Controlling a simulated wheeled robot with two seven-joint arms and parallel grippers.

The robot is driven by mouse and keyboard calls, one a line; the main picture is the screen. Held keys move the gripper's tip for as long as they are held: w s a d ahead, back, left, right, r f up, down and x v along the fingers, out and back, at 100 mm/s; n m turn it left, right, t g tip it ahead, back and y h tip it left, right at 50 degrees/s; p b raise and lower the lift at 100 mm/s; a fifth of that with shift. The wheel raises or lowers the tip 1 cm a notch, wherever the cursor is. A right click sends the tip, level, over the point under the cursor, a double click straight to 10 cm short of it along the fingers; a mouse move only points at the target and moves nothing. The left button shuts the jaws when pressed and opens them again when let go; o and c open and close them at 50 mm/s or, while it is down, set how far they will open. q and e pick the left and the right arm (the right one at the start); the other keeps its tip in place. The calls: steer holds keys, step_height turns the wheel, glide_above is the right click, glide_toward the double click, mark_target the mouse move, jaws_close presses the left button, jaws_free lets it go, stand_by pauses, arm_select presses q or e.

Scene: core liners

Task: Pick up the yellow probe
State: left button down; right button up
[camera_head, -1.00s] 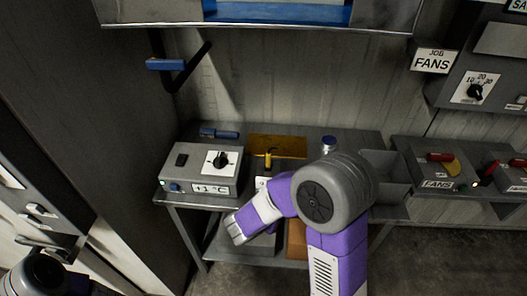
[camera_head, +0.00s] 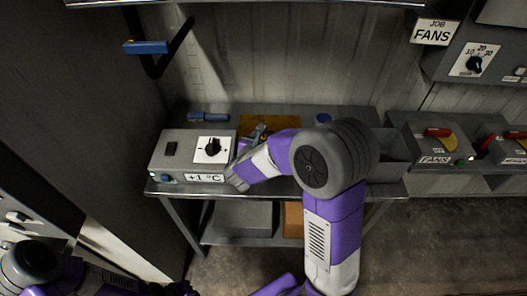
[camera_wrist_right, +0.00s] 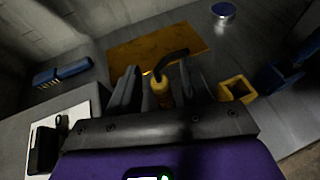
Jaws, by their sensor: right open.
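The yellow probe (camera_wrist_right: 160,88) stands upright in the right wrist view, with a black cable arching off its top to the right. My right gripper (camera_wrist_right: 158,80) is open, with one finger on each side of the probe; I cannot tell whether either finger touches it. In the head view my right gripper (camera_head: 259,131) is over the bench beside the grey control box, and the probe is mostly hidden there. My left arm (camera_head: 85,277) is low at the left; a dark part at its end is cut by the bottom edge.
The control box (camera_head: 192,156) with a dial and "+1 °C" display is left of the gripper. A yellow plate (camera_wrist_right: 158,52) lies behind the probe. A yellow square holder (camera_wrist_right: 237,89) is to its right. A blue-topped round object (camera_wrist_right: 223,10) and a blue-handled item (camera_wrist_right: 62,72) are further back.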

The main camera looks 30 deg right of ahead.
jaws_close()
stand_by(0.4)
